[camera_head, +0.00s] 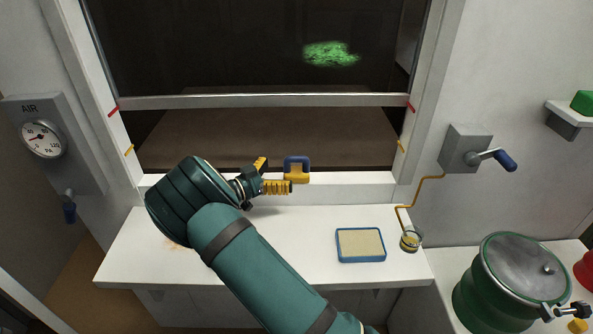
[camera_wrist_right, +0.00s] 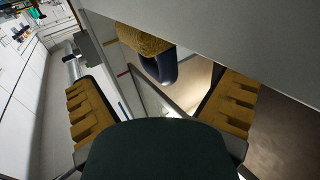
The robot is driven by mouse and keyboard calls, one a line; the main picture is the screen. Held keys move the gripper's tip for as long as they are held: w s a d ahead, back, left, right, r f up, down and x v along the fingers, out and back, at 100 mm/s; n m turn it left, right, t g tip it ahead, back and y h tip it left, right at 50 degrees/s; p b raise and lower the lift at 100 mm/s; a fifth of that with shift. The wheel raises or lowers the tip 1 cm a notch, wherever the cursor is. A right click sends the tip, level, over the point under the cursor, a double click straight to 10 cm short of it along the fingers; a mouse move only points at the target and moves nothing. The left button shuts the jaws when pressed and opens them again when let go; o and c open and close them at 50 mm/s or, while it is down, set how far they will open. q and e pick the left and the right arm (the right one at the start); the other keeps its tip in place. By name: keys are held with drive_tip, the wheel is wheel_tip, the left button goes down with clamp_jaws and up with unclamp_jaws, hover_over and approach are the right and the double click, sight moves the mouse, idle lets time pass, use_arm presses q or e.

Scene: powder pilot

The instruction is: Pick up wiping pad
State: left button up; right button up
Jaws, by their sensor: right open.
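The wiping pad (camera_head: 297,176) has a yellow sponge body and a dark blue loop handle. In the head view it is at the sill below the hood opening; what holds it there I cannot tell. It also shows in the right wrist view (camera_wrist_right: 143,40), ahead of the fingers near the top, with its dark handle toward me. My right gripper (camera_head: 276,187) is open, its yellow ribbed fingers pointing right, just left of the pad. In the right wrist view the fingers (camera_wrist_right: 160,105) are wide apart with nothing gripped between them. My left gripper is not in view.
A blue-rimmed tray (camera_head: 361,259) and a small glass cup (camera_head: 411,240) stand on the white counter (camera_head: 300,222). A green drum (camera_head: 485,290) is at right. A crank (camera_head: 490,157) and a pressure gauge (camera_head: 41,139) are on the walls. Green powder (camera_head: 330,54) shows behind the sash.

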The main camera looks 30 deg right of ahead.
sight(287, 169)
drive_tip(key=d, duration=0.3)
drive_tip(key=shift+w+d, duration=0.1)
drive_tip(key=shift+d, duration=0.1)
clamp_jaws()
